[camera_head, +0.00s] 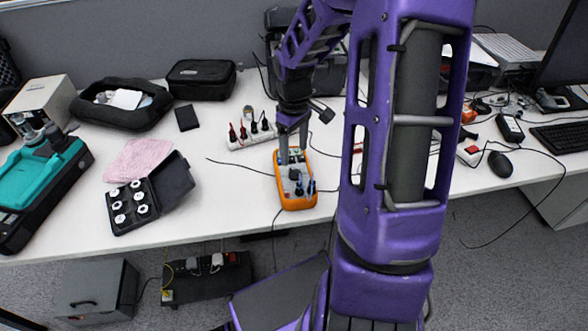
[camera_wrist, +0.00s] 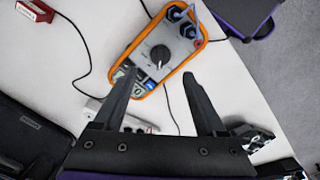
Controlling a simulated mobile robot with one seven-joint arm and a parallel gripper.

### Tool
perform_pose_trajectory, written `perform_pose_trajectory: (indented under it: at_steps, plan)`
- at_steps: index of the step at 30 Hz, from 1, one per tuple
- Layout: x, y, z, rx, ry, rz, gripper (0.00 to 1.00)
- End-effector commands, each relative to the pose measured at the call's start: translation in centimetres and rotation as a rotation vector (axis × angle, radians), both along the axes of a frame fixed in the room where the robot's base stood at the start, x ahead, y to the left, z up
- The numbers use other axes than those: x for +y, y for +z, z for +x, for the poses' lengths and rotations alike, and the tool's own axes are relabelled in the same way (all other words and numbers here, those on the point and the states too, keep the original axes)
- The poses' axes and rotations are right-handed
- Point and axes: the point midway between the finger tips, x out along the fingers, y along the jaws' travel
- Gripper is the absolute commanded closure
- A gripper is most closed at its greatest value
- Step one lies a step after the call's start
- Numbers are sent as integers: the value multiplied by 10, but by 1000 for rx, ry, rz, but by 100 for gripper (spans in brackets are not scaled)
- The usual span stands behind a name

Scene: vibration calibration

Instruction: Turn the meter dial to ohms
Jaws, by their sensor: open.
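The meter (camera_head: 296,202) lies face up on the white table, with an orange rim and a grey face. In the wrist view, the meter (camera_wrist: 141,49) shows its round dark dial (camera_wrist: 160,55) with a light pointer mark. Plugs with leads sit in the sockets at its far end there. My gripper (camera_head: 292,158) is over the meter's upper part in the head view. In the wrist view, my gripper (camera_wrist: 157,80) is open and empty, its two fingers apart on either side of the meter's near end. I cannot tell the finger height above the dial.
A power strip (camera_head: 250,136) with red and black plugs stands behind the meter. An open black case (camera_head: 150,195) with white round pieces lies to the left, near a pink cloth (camera_head: 144,158). A mouse (camera_head: 500,164) and cables lie to the right.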

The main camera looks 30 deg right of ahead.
Motion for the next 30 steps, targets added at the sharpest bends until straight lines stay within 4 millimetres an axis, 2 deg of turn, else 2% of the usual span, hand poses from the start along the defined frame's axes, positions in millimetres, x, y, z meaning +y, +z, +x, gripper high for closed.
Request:
perform_pose_trajectory:
  at_steps: [1, 3, 9, 15, 23, 30]
  plan:
    - [1, -15, -1, 3, 1, 3, 27]
    - [1, -29, -1, 3, 1, 2, 27]
    - [1, -58, -1, 3, 0, 1, 27]
    - [0, -68, 0, 1, 0, 1, 27]
    - [0, -68, 0, 0, 0, 0, 27]
    - [0, -68, 0, 0, 0, 0, 70]
